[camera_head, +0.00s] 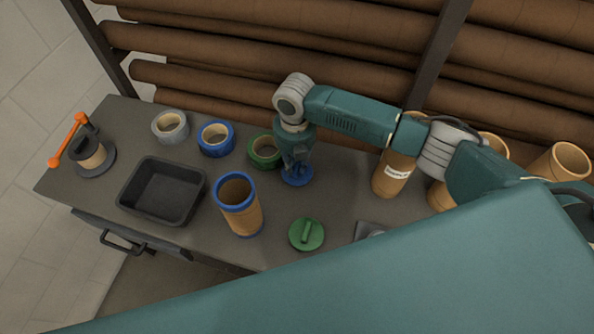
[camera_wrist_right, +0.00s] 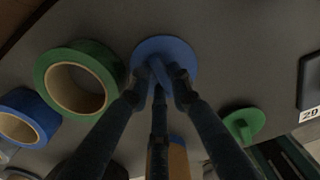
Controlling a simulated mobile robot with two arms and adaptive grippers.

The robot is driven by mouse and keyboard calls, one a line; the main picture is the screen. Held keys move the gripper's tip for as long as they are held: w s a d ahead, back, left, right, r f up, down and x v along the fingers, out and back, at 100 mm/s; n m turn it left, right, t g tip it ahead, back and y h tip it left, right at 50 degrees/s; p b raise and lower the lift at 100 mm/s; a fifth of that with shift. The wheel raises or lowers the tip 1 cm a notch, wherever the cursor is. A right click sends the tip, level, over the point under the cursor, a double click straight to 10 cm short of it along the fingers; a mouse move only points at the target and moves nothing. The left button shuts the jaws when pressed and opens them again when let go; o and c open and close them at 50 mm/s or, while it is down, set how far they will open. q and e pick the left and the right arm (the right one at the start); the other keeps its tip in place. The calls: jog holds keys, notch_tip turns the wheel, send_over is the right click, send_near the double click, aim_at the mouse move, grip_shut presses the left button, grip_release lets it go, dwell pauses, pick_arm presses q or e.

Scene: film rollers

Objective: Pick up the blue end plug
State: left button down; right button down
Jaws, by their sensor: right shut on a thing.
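My left gripper is not in view.
A green end plug (camera_head: 306,234), a cardboard tube with a blue rim (camera_head: 242,212), a green tape roll (camera_head: 262,151), a blue tape roll (camera_head: 216,139) and a grey tape roll (camera_head: 170,127) stand around it. A black tray (camera_head: 147,215) and tape dispenser (camera_head: 88,152) are left.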

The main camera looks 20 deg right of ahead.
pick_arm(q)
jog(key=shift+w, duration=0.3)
pick_arm(e)
jog(key=shift+r, duration=0.15)
